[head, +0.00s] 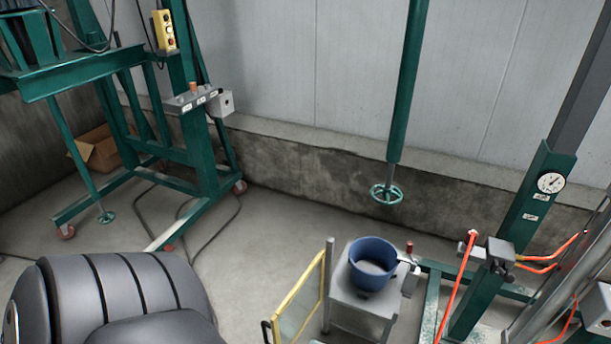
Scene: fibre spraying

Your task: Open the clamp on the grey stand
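A grey stand (352,307) stands on the floor at the lower middle of the head view, with a blue bucket (373,264) on its top. At the stand's right side, next to the bucket, is a small grey fitting with a red knob (409,247). I cannot tell for sure whether this is the clamp, or whether it is open or shut. The bucket hides part of the stand's top. Neither of my grippers is in view. A dark grey ribbed part at the lower left looks like my own arm.
A yellow-framed panel (300,303) stands just left of the stand. A green post (508,238) with a gauge and orange hoses is to the right. A green pole with a handwheel (387,193) hangs behind. A green wheeled frame (200,150) stands at back left. Floor between is mostly clear, with cables.

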